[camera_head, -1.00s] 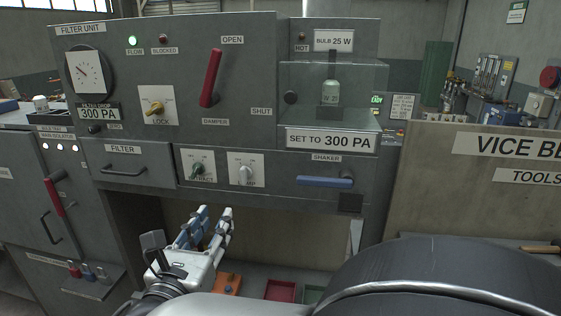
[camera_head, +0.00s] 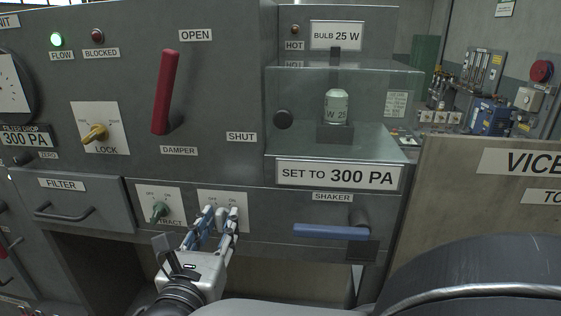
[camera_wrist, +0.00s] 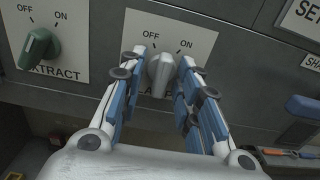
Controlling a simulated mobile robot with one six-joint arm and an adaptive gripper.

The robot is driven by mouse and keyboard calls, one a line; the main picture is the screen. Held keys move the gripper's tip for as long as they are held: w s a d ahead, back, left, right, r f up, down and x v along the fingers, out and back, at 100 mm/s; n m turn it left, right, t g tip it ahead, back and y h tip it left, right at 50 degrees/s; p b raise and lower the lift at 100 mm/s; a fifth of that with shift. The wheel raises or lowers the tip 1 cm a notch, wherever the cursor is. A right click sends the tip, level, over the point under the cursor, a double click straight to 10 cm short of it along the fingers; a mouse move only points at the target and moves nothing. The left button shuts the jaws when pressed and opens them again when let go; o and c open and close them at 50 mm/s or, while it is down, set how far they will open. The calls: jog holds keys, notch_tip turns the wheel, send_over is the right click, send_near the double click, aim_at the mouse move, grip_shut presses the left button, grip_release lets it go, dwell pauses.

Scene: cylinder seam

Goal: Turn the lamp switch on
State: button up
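The lamp switch (camera_wrist: 160,72) is a pale grey knob on a white plate marked OFF and ON, seen in the wrist view. Its pointer leans up and slightly left, toward OFF. The plate also shows in the head view (camera_head: 236,197), where fingers partly cover the knob. The label below the knob is mostly hidden. My gripper (camera_wrist: 163,62) is open, with one blue-padded finger on each side of the knob. The fingertips are close to the plate; I cannot tell whether they touch the knob.
The green extract switch (camera_wrist: 40,47) sits left of the lamp plate. The filter drawer handle (camera_head: 66,215) is further left. The blue shaker handle (camera_head: 330,231) sticks out to the right.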

jog(key=shift+w, duration=0.2)
jog(key=shift+s+d+r, duration=0.1)
jog(key=shift+s+r, duration=0.05)
jog(key=shift+s, duration=0.4)
jog(key=shift+c, duration=0.3)
jog(key=shift+w, duration=0.25)
jog(key=c, duration=0.4)
grip_shut()
